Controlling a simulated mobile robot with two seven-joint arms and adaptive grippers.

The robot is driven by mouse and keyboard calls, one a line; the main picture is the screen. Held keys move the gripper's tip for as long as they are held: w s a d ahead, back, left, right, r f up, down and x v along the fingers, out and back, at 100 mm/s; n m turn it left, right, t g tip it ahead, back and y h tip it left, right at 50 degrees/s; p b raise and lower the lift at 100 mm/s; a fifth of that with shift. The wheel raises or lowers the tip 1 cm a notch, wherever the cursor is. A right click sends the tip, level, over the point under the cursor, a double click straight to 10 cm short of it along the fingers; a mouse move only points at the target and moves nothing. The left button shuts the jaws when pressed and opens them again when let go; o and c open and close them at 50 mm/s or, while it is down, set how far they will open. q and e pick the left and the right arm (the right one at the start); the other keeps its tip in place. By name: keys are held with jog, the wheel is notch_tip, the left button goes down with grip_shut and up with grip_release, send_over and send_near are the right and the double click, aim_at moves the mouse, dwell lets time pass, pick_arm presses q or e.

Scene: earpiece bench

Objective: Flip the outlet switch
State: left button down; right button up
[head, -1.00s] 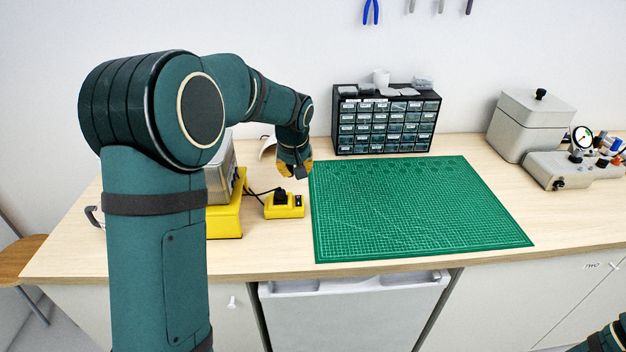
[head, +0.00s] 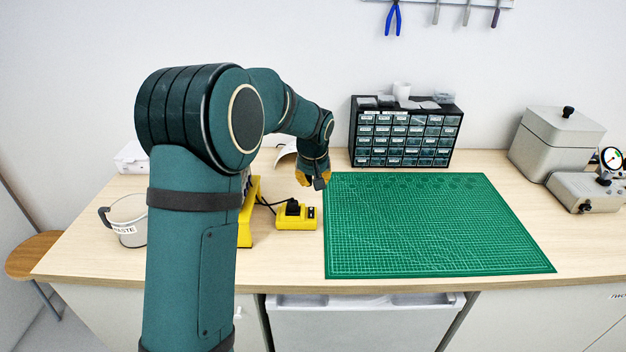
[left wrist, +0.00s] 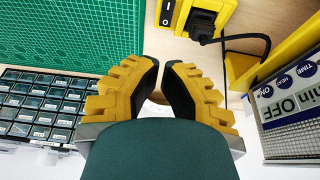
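The yellow outlet box (head: 297,223) sits on the bench left of the green mat, with a black plug (head: 292,208) in it. Its small black switch (head: 311,212) is at the right end. In the left wrist view, the switch (left wrist: 166,12) is at the top edge with white marks, beside the plug (left wrist: 203,24); I cannot tell its position. My left gripper (head: 318,184) hangs just behind the box, apart from it. In the left wrist view, its yellow-backed fingers (left wrist: 162,64) have a narrow gap between the tips and hold nothing. My right gripper is not in view.
The green cutting mat (head: 430,230) lies flat and bare. A black drawer cabinet (head: 405,135) stands behind it. A yellow-based device (head: 246,225) is partly behind my left arm. A mug (head: 128,220) stands at the left. Grey boxes (head: 555,145) stand at the right.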

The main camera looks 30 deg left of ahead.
aim_at(313, 208)
pick_arm(q)
jog(key=b+x, duration=0.1)
jog(key=x, duration=0.8)
jog(key=shift+s+d+f, duration=0.1)
jog(key=shift+s+f, duration=0.05)
jog(key=shift+f, duration=0.65)
jog(key=shift+b, duration=0.3)
